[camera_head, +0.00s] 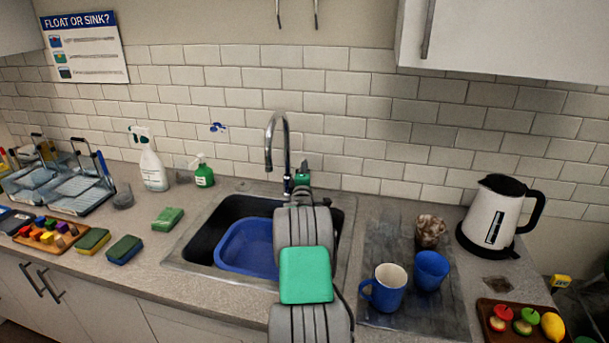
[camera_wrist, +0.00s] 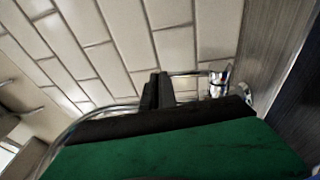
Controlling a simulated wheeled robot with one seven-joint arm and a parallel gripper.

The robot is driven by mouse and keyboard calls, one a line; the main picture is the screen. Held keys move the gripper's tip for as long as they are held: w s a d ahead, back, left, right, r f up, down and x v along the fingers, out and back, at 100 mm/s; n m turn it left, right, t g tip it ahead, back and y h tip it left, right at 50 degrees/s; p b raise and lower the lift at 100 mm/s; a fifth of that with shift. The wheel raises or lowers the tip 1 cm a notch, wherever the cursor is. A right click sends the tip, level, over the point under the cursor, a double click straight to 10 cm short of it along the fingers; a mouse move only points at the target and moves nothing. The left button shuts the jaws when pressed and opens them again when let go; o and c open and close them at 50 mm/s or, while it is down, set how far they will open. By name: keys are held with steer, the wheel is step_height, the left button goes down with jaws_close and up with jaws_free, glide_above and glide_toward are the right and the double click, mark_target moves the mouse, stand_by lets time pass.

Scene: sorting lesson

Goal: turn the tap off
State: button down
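The chrome tap (camera_head: 283,135) rises behind the sink, its curved spout hanging over the basin. Its base and handle are hidden behind my arm in the head view. In the wrist view the tap's chrome body (camera_wrist: 218,82) shows to the right of my fingers, with thin chrome parts passing near them. My gripper (camera_wrist: 158,88) has its two dark fingertips close together, seemingly shut, with nothing seen between them. In the head view my gripper (camera_head: 302,168) is just right of the tap's stem. I cannot tell whether they touch, nor whether water runs.
A blue tub (camera_head: 245,246) sits in the dark sink (camera_head: 205,222). Right are a blue mug (camera_head: 384,289), a blue cup (camera_head: 431,270) and a white kettle (camera_head: 491,215). Left are a green sponge (camera_head: 168,219), a spray bottle (camera_head: 151,166) and a green soap bottle (camera_head: 204,175). Tiled wall stands close behind.

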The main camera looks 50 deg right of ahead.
steer(key=shift+r, duration=0.9)
steer(key=b+v, duration=0.3)
steer(key=v, duration=1.1)
steer(key=w+a+m+g+y, duration=0.25)
steer(key=a+m+y, duration=0.45)
steer(key=a, duration=1.8)
steer(key=s+a+f+g+y, duration=0.2)
steer(key=s+a+g+y, duration=0.1)
steer(key=s+a, duration=0.7)
steer(key=s+a+f+m+g+y, duration=0.1)
steer(key=s+a+f+g+y, duration=0.2)
steer(key=s+a, duration=0.8)
steer(key=a+y, duration=0.2)
steer(key=a, duration=0.2)
steer(key=shift+f+g, duration=0.1)
steer(key=shift+g, duration=0.15)
